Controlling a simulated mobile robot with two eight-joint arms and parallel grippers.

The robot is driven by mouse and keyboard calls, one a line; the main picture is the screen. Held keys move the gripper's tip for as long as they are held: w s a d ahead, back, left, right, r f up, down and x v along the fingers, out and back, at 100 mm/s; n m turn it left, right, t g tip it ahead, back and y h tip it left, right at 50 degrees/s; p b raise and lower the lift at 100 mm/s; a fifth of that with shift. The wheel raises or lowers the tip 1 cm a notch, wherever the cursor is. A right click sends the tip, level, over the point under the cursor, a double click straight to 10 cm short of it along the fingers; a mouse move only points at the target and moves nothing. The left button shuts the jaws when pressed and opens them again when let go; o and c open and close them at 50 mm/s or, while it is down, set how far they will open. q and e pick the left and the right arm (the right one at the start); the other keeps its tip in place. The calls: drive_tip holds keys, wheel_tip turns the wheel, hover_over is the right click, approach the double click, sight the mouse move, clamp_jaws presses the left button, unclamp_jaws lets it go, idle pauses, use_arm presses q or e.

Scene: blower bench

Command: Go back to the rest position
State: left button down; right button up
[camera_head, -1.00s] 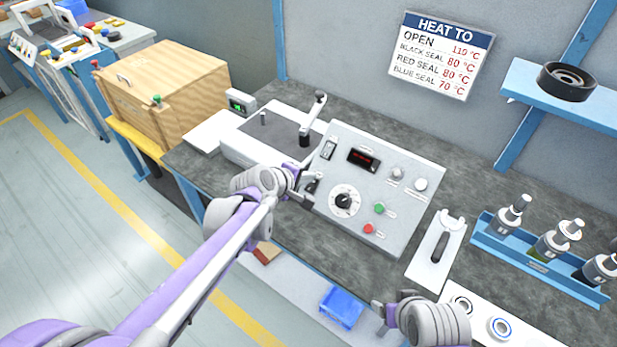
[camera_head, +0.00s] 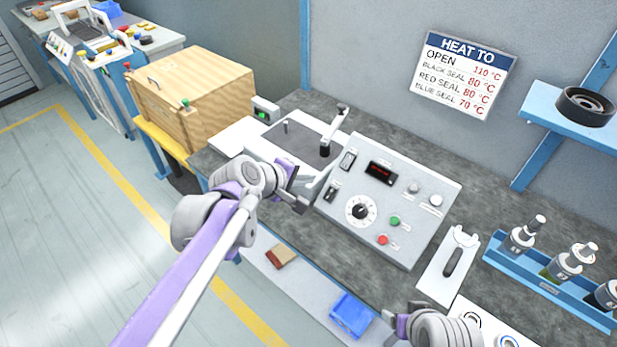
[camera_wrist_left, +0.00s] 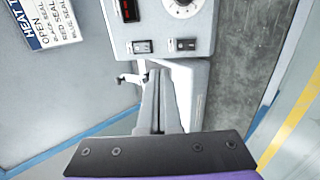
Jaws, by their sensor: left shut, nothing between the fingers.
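My left gripper (camera_head: 303,192) is in front of the left end of the grey control panel (camera_head: 352,222), beside the machine with the lever. Its fingers are closed with nothing between them. In the left wrist view the closed fingers (camera_wrist_left: 158,100) point toward the panel's switches (camera_wrist_left: 164,46). In the head view the wrist hides part of the machine's front. My right gripper (camera_head: 392,328) is at the bottom edge, over the front of the bench; its finger opening does not show clearly.
The machine's lever (camera_head: 333,130) stands up behind my left gripper. A wooden box (camera_head: 195,95) is to the left. A blue rack (camera_head: 550,285) with bottles and a plate with a fork-ended tool (camera_head: 453,262) are to the right. A blue bin (camera_head: 351,314) sits below the bench front.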

use_arm(q)
drive_tip(key=s+a+f+m+g+y+p, duration=0.1)
drive_tip(key=s+a+f+m+y, duration=0.1)
drive_tip(key=s, duration=0.6)
drive_tip(key=s+a+f+m+g+y+p, duration=0.1)
drive_tip(key=s+a+f+m+y, duration=0.1)
drive_tip(key=s+a+f+m, duration=0.2)
drive_tip(key=s+a+f+m+g+y+p, duration=0.1)
drive_tip(key=s+a+f+m+y, duration=0.1)
drive_tip(key=s+a, duration=0.5)
drive_tip(key=s+f+m, duration=0.1)
drive_tip(key=s+m, duration=0.1)
drive_tip(key=s, duration=0.3)
drive_tip(key=shift+a+f+m, duration=0.2)
drive_tip(key=shift+f+m, duration=0.05)
drive_tip(key=shift+m, duration=0.15)
